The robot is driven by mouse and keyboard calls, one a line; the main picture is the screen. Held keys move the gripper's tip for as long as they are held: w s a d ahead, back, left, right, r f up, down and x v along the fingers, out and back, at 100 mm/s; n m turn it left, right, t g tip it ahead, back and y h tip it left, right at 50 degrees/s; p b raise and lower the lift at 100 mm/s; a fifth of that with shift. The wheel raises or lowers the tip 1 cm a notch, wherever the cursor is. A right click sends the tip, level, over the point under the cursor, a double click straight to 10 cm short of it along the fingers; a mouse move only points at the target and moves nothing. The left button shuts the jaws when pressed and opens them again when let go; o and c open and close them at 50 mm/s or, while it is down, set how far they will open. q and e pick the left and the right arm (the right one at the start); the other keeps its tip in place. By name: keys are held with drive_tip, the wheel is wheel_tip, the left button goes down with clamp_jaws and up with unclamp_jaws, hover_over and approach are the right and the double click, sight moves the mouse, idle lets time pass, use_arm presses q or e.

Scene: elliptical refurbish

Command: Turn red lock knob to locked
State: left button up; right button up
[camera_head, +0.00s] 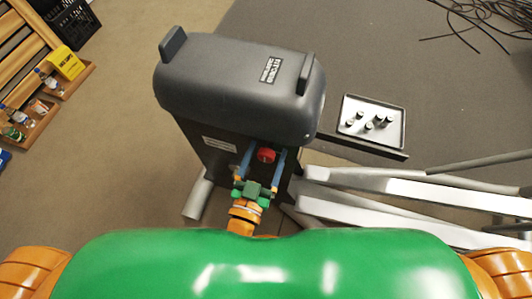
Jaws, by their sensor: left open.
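The red lock knob (265,155) shows as a small round red piece on the front face of the dark grey elliptical housing (236,85). My left gripper (264,158) reaches up to that face from below. Its two blue-grey fingers are open, one on each side of the knob. I cannot tell whether either finger touches the knob. The knob's lock marking is too small to read. My right gripper is not in view.
A grey tray (395,135) with several small dark cylinders lies right of the housing. Silver elliptical rails (400,187) run to the right. Black cables (475,18) lie at the top right. A wooden shelf (25,50) with bottles and a yellow box (67,63) stands at the left.

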use_arm(q)
clamp_jaws()
drive_tip(key=shift+n, duration=0.3)
drive_tip(key=n+p, duration=0.1)
drive_tip(key=n, duration=0.2)
drive_tip(key=n+p, duration=0.1)
drive_tip(key=n, duration=0.3)
drive_tip(key=shift+n, duration=0.3)
drive_tip(key=n, duration=0.4)
drive_tip(key=shift+d+n, duration=0.1)
drive_tip(key=shift+n, duration=0.2)
drive_tip(key=n, duration=0.4)
drive_tip(key=shift+s+n, duration=0.1)
drive_tip(key=shift+n, duration=0.6)
